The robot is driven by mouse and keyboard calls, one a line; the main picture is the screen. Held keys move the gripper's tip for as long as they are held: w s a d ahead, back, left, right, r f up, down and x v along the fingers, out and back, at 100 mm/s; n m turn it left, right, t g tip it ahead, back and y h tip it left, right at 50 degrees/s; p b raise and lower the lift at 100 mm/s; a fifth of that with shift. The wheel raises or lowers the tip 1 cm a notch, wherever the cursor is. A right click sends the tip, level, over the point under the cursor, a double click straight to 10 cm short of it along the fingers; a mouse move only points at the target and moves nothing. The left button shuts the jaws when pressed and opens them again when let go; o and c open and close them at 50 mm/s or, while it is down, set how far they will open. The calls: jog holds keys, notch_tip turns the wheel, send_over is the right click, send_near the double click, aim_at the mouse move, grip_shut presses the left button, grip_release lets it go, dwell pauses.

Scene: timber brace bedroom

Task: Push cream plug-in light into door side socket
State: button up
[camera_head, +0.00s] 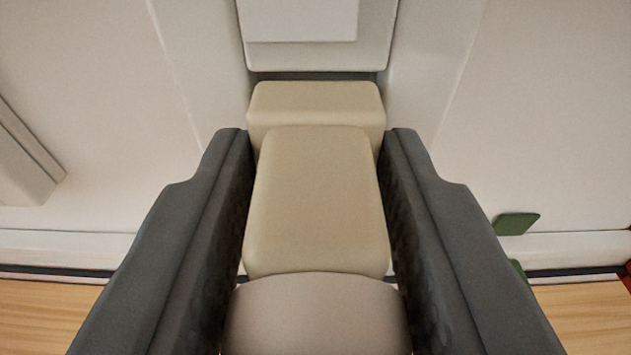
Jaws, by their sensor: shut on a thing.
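The cream plug-in light (317,200) is between the two dark fingers of my gripper (317,145), which is shut on it. It shows as a cream block at the far end and a longer cream body nearer me. A paler rounded part is at its near end. A white wall plate (376,45) with a raised panel, seemingly the socket, is at the top centre, cut off by the frame. The light's far end lies just below the plate's lower edge in the picture. Its prongs and the socket holes are hidden, so I cannot tell whether they meet.
The pale wall (530,110) fills the background, with a white skirting board (70,248) and wooden floor (45,308) below. A pale boxy fixture (22,165) is at the left edge. A green object (516,223) is at the right. Something red shows at the right edge.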

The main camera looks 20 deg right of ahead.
jog(key=shift+w+d, duration=0.1)
jog(key=shift+w, duration=0.25)
jog(key=o, duration=1.1)
jog(key=shift+c, duration=0.2)
jog(key=shift+s, duration=0.1)
jog(key=v, duration=1.7)
jog(key=shift+s, duration=0.1)
